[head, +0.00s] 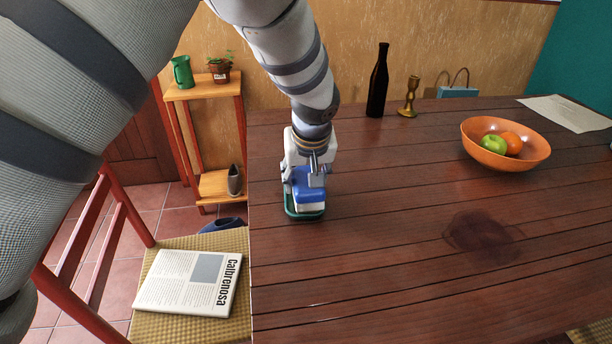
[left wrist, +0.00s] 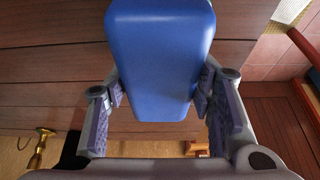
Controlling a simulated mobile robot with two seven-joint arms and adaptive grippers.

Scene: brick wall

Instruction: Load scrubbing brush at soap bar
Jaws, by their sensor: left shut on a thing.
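My left gripper (head: 310,165) points down over the table near its left edge and is shut on the blue scrubbing brush (head: 308,188). In the left wrist view, the brush's smooth blue back (left wrist: 160,55) sits between the two fingers of the gripper (left wrist: 160,92). A pale part shows under the blue body; I cannot tell whether it is bristles or soap. A dark green dish (head: 305,216) lies directly below on the table. No soap bar can be clearly made out; the brush and gripper cover most of the dish. My right gripper is not in view.
A dark stain (head: 483,236) marks the wooden table (head: 390,285). An orange fruit bowl (head: 490,162), a dark bottle (head: 378,82) and a brass candlestick (head: 409,97) stand farther back. A chair with a newspaper (head: 188,282) is at left. The table's front middle is clear.

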